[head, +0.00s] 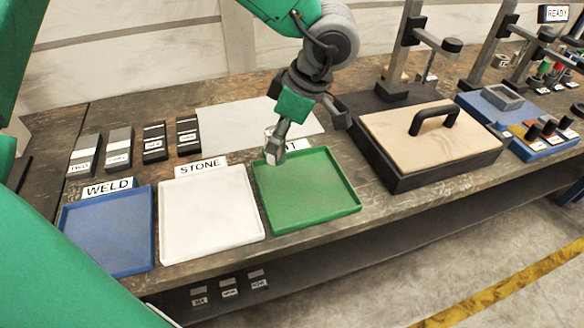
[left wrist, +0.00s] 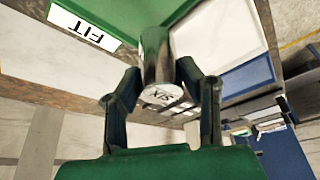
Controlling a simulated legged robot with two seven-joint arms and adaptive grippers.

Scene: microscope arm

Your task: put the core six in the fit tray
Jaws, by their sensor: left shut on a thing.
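My left gripper (head: 277,141) reaches down over the back left part of the green fit tray (head: 310,205). It is shut on a core (left wrist: 155,55), a shiny metal cylinder with a white, lettered end face; the letters look like SIX, but are hard to read. In the head view the core shows only as a small pale piece at the fingertips, and I cannot tell whether it touches the tray. The fit tray's visible floor is empty. Its label (left wrist: 84,29) reads FIT in the left wrist view and is partly covered in the head view.
The white STONE tray (head: 210,215) and blue WELD tray (head: 108,235) stand left of the fit tray, both empty. Several labelled blocks (head: 119,148) stand behind them. A black case with a tan lid and handle (head: 430,140) stands close on the right, near microscope-like stands.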

